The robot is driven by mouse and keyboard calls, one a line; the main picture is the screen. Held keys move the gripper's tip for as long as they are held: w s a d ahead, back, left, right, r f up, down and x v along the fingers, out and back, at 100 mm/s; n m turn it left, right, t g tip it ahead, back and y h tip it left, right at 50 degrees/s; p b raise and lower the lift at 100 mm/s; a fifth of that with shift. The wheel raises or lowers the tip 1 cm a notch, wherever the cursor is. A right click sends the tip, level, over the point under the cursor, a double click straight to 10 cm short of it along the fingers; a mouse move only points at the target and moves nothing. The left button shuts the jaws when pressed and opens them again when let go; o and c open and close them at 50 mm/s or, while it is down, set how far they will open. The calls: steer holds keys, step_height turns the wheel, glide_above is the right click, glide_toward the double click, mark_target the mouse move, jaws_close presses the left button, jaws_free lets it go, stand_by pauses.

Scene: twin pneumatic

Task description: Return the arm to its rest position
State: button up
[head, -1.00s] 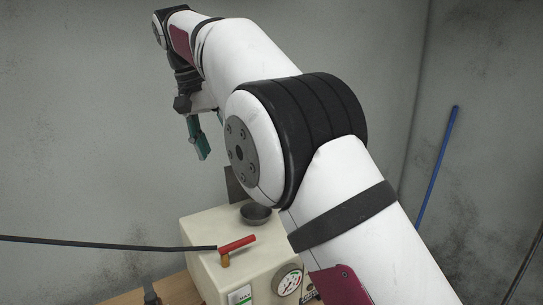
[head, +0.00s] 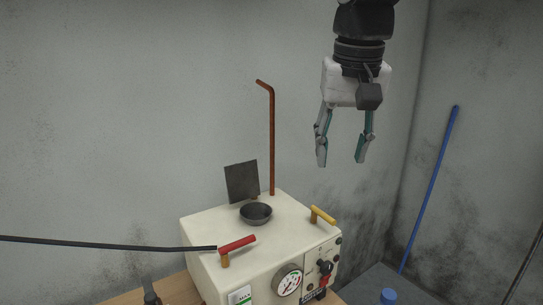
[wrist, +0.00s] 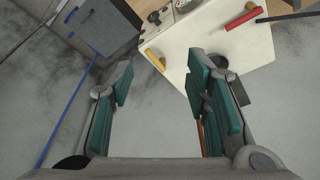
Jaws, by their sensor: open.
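My gripper (head: 342,162) hangs at the upper right of the head view, fingers pointing down, open and empty. It is in the air above and to the right of the cream pneumatic box (head: 210,246), apart from it. In the wrist view my gripper (wrist: 158,85) shows both teal-padded fingers spread, with nothing between them but the wall and a corner of the box (wrist: 172,66). Most of my arm is above the top edge of the head view.
The box carries a red handle (head: 238,243), a yellow handle (head: 323,215), a dark bowl (head: 256,213), a gauge (head: 288,281) and a tall copper pipe (head: 272,140). A black hose (head: 110,243) runs left. A blue pole (head: 431,190) leans at the right wall corner.

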steer(key=s+d+f+t, duration=0.1)
steer(key=s+d+f, duration=0.3)
steer(key=s+f, duration=0.3)
steer(key=s+d+f, duration=0.3)
steer(key=s+f, duration=0.3)
steer(key=s, duration=0.6)
steer(key=shift+d+f+n+t, duration=0.3)
steer(key=shift+d+f+t, duration=0.1)
